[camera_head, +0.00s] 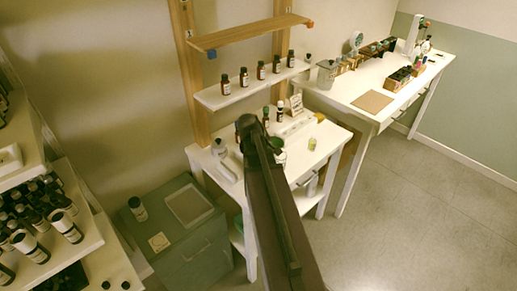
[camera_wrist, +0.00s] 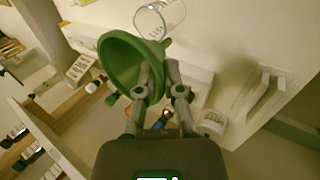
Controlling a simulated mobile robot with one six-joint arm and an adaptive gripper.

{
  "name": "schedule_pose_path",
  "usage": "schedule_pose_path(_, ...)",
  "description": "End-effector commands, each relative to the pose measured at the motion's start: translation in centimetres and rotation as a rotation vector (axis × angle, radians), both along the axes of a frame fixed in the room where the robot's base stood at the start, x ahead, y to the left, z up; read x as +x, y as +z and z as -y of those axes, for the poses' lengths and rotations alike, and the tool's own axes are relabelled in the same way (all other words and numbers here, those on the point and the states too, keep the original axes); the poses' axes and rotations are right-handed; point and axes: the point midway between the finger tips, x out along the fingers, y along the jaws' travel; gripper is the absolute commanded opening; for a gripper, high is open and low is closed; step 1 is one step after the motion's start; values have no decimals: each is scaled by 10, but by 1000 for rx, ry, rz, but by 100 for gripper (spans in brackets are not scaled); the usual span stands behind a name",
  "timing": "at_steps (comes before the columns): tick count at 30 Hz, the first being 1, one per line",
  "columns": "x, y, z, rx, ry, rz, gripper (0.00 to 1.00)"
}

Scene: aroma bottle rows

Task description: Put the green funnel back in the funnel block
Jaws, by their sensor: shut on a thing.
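The green funnel (camera_wrist: 122,62) is in my gripper (camera_wrist: 163,90) in the wrist view. Its wide mouth is tilted up to the left, and its narrow end is by the fingertips. The fingers are shut on it, and it appears to be held above the white worktable (camera_wrist: 225,50). In the head view my dark arm covers the gripper, and a bit of green shows beside its end. I cannot tell for sure which object is the funnel block; a pale block (camera_wrist: 196,84) is partly hidden behind the fingers.
A clear glass vessel (camera_wrist: 162,18) is just beyond the funnel. Brown bottles (camera_head: 261,70) line the shelf (camera_head: 233,95) above the worktable. A grey cabinet (camera_head: 180,243) stands at left; open floor (camera_head: 420,200) lies at right.

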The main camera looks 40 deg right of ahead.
Motion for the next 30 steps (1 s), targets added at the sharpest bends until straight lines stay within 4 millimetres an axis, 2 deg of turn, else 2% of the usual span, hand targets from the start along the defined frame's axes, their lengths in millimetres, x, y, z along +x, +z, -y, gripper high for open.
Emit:
schedule_pose_path(8,-9,-3,13,-2,13,-14,0)
schedule_pose_path(18,-38,-11,54,-10,66,-60,0)
schedule_pose_path(30,-44,-11,61,-12,78,-70,0)
